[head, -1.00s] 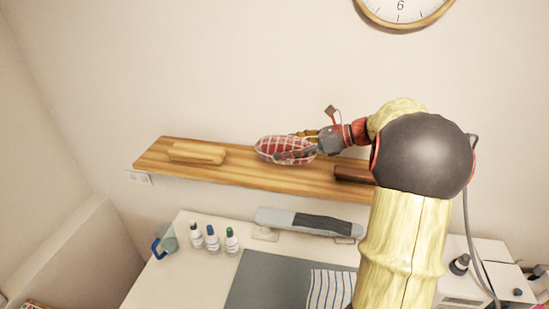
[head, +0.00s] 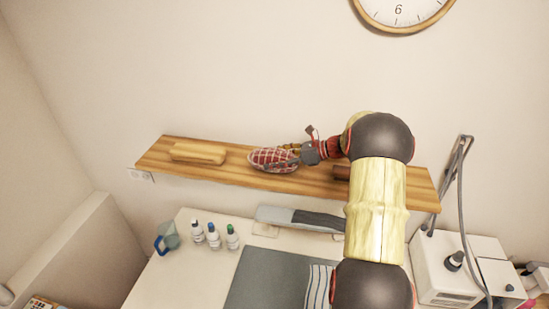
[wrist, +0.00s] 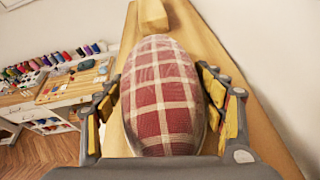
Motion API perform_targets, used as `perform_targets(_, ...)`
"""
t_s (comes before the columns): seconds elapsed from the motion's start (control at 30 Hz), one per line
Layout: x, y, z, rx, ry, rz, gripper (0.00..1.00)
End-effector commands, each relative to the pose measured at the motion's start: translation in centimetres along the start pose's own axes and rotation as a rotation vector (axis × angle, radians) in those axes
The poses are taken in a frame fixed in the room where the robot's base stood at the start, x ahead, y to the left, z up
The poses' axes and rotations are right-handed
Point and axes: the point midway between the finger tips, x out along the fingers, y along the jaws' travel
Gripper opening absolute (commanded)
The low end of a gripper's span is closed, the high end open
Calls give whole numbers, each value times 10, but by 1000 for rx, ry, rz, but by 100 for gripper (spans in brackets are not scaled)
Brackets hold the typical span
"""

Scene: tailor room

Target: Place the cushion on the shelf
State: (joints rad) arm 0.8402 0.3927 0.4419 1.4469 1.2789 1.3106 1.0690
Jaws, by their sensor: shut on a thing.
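The cushion (head: 272,159) is red with a pale plaid pattern and shows large in the wrist view (wrist: 164,95). It is over the middle of the wooden wall shelf (head: 235,175), seemingly low against the board; I cannot tell whether it touches. My gripper (head: 298,154) comes from the right and is shut on the cushion. In the wrist view, its fingers (wrist: 160,110) lie along both sides of the cushion. The cushion hides part of the shelf, which also shows in the wrist view (wrist: 200,45).
A light wooden block (head: 198,153) lies on the shelf's left part, and a dark brown item (head: 342,172) lies right of the cushion. Below is a table with bottles (head: 213,236), a blue jug (head: 166,239) and a grey mat (head: 268,280). A clock (head: 402,12) hangs above.

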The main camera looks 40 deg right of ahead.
Motion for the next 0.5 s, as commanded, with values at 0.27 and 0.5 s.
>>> perform_targets(0.27,0,-1,-1,-5,-2,-1,25)
perform_targets(0.5,2,-1,-5,-3,-1,-1,74)
